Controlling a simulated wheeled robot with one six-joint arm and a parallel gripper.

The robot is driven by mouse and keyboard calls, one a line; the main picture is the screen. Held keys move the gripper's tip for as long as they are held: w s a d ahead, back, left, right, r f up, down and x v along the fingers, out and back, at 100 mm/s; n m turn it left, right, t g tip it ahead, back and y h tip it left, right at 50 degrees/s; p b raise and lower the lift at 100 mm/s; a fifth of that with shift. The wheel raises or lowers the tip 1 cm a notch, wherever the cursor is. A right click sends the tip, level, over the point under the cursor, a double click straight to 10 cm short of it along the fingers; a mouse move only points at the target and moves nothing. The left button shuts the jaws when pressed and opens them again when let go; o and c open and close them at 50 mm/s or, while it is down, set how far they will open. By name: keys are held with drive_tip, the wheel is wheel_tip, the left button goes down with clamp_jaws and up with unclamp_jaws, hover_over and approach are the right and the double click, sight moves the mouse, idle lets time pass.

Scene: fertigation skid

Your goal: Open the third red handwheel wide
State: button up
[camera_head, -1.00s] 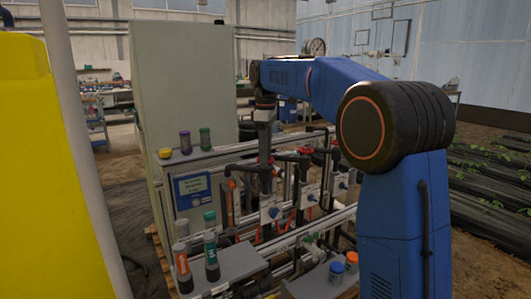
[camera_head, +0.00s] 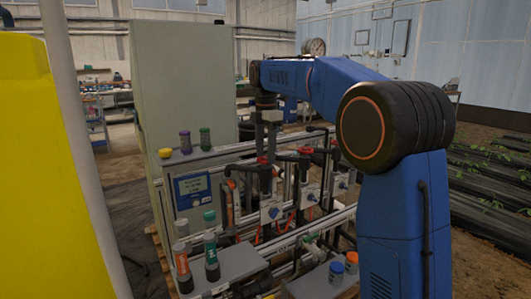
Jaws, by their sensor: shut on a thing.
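My gripper (camera_head: 266,152) points straight down over the skid and is shut on the nearest red handwheel (camera_head: 262,160). Only a small red part of that handwheel shows between and below the fingers. A second red handwheel (camera_head: 305,151) sits to the right on its own dark pipe. Another small red part (camera_head: 335,143), farther right, is partly hidden by my arm. I cannot tell from this view how far any valve is open.
A grey cabinet (camera_head: 185,80) stands behind left of the skid. Capped bottles (camera_head: 182,272) stand on the front grey shelf (camera_head: 240,262); more stand on the upper ledge. A yellow tank (camera_head: 45,180) fills the left. Pipes and rails crowd the gripper.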

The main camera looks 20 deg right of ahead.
sight(266, 158)
drive_tip(key=shift+n, duration=0.3)
drive_tip(key=o, duration=1)
drive_tip(key=shift+o, duration=0.2)
drive_tip(key=shift+r, duration=0.1)
wheel_tip(266, 158, up, 17)
idle(0.3)
